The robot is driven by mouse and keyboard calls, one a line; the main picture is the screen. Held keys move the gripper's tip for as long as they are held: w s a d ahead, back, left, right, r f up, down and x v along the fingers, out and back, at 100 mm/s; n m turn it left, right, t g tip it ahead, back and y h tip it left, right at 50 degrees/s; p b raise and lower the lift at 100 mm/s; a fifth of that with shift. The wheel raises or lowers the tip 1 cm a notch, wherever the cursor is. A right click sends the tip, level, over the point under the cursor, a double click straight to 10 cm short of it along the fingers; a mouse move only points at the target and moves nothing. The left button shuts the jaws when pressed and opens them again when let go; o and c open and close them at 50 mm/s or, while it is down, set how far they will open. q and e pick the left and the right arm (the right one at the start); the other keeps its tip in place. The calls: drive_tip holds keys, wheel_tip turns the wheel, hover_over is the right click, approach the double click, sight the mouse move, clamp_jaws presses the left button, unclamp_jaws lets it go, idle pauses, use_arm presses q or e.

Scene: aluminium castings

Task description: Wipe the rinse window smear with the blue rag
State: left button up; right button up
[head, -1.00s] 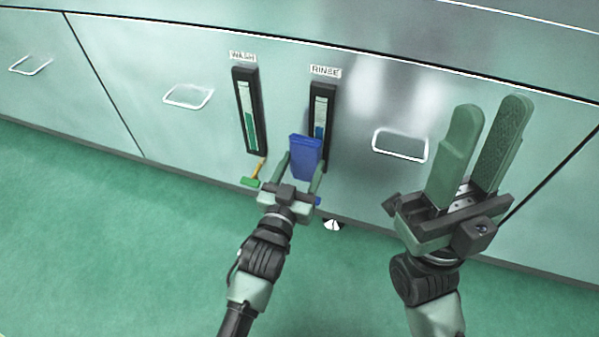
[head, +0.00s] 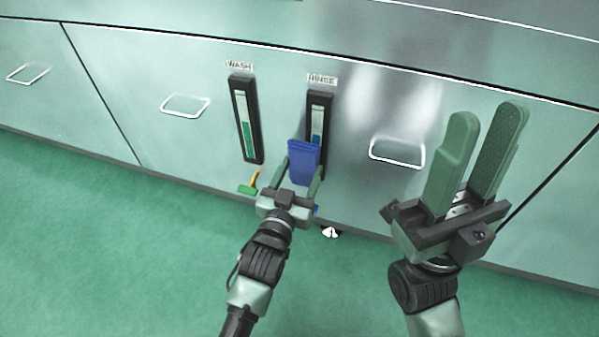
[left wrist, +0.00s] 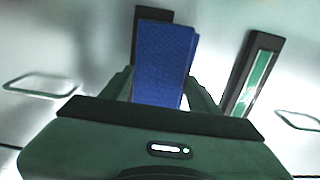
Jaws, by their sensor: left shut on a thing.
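The blue rag (head: 303,162) is held between the fingers of my left gripper (head: 303,172), which is shut on it. In the left wrist view the rag (left wrist: 163,62) stands up between the fingers. The rinse window (head: 317,115) is a dark-framed upright gauge under the RINSE label (head: 322,79). The rag is in front of its lower part and hides it. I cannot tell whether the rag touches the window. No smear can be made out. My right gripper (head: 489,152) is open and empty, in front of the panel at the right.
The wash gauge (head: 246,120) is left of the rinse window. A green-headed brush with a yellow handle (head: 249,187) is below it. Wire handles (head: 397,152) stick out from the panel on both sides. A small white thing (head: 330,232) lies at the panel's foot.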

use_arm(q)
drive_tip(key=shift+w+d, duration=0.15)
drive_tip(key=shift+w, duration=0.4)
drive_tip(key=shift+d, duration=0.1)
